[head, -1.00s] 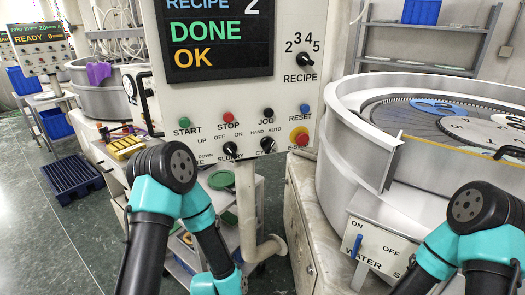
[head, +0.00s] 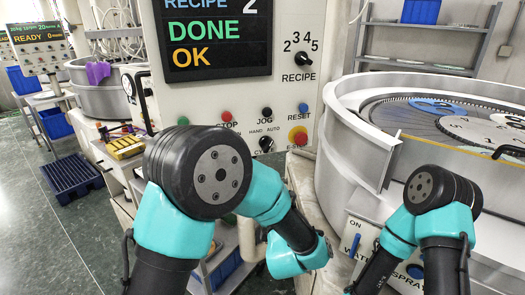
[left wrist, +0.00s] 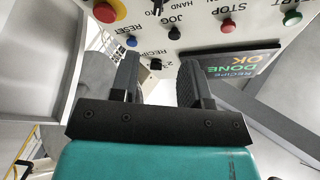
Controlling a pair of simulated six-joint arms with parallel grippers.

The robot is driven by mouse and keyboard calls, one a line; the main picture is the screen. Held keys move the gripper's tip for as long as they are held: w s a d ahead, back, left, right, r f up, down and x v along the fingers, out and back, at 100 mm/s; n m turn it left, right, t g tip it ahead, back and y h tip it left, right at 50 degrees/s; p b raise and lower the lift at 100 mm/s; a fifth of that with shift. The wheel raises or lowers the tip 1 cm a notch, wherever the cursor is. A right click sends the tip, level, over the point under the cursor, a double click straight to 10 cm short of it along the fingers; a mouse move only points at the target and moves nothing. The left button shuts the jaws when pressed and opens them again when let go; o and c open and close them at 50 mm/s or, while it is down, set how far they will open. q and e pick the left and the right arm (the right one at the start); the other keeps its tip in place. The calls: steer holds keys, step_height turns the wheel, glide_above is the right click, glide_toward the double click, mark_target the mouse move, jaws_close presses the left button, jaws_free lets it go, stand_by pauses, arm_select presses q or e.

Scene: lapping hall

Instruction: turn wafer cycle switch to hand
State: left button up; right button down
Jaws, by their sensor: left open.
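The cycle switch (head: 266,145) is a small black knob low on the control panel, under the words HAND and AUTO. Which word it points at is too small to tell, and its lower label is partly covered by my left arm. In the left wrist view the switch (left wrist: 157,6) shows at the top edge, cut off, beside the word HAND. My left gripper (left wrist: 158,66) is open and empty, its fingers apart from the panel's knobs. In the head view the left gripper is hidden or out of frame. My right gripper is not in view.
The panel (head: 287,25) also carries a red emergency button (head: 298,136), a blue reset button (head: 303,107), a black jog button (head: 265,112) and a recipe knob (head: 304,59). The round lapping machine (head: 350,125) stands to the right. A screen (head: 215,45) reads DONE OK.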

mark_target(268, 149)
arm_select(q)
steer(key=shift+w, duration=0.15)
steer(key=x, duration=1.7)
steer(key=shift+w+f, duration=0.1)
steer(key=shift+w, duration=0.05)
steer(key=shift+c, duration=0.2)
jaws_close()
